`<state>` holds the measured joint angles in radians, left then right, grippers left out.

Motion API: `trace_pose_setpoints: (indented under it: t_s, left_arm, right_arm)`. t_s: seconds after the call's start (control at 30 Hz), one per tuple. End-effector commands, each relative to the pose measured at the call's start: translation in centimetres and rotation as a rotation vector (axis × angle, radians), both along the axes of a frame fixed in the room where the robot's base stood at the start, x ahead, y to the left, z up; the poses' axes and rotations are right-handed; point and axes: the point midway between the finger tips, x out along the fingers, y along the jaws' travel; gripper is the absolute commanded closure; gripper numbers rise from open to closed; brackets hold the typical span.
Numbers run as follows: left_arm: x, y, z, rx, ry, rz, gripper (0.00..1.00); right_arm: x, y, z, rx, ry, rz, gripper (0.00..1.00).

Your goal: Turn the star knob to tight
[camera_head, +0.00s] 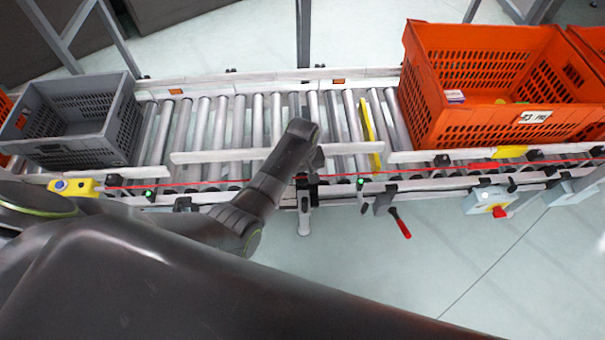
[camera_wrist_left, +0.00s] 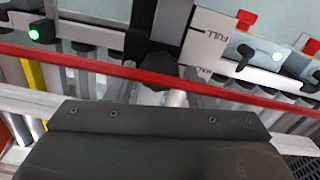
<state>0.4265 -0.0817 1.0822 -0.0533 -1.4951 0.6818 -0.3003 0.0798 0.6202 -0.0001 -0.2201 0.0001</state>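A dark, lobed star knob (camera_wrist_left: 158,66) shows in the left wrist view, just above the middle, on the grey fittings of the conveyor's rail. My left gripper (camera_head: 314,160) hangs over the conveyor's near rail in the head view and covers the place where the knob would be. In the left wrist view the dark body of the same gripper fills the bottom, with the knob just beyond it. The fingers do not show clearly, and I cannot tell whether they touch the knob. I see no tight mark that I can read. My right gripper is in neither view.
An orange tote (camera_head: 470,120) and a grey tote (camera_head: 75,150) stand on the roller conveyor. A red-handled lever (camera_head: 400,222) hangs from the near rail. A plate marked FULL (camera_wrist_left: 214,32) has a black lever (camera_wrist_left: 243,58) beside it. A red line runs along the rail.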

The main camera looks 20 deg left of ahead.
Motion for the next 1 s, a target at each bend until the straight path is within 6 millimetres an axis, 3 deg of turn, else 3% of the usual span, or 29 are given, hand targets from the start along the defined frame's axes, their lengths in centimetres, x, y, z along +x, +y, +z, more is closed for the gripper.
trace_pose_setpoints:
  t_s: [0.03,0.23,0.67,1.0]
  left_arm:
    - [0.0,0.0,0.0,0.0,0.0,0.0,0.59]
    - [0.0,0.0,0.0,0.0,0.0,0.0,0.85]
    - [0.0,0.0,0.3,0.001,0.002,-0.094,0.85]
    - [0.0,0.0,0.5,0.001,0.003,-0.375,0.85]
  right_arm:
    - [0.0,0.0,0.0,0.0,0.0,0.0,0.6]
    - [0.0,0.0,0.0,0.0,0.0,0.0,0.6]
    - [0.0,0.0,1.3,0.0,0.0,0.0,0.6]
    - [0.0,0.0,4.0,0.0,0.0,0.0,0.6]
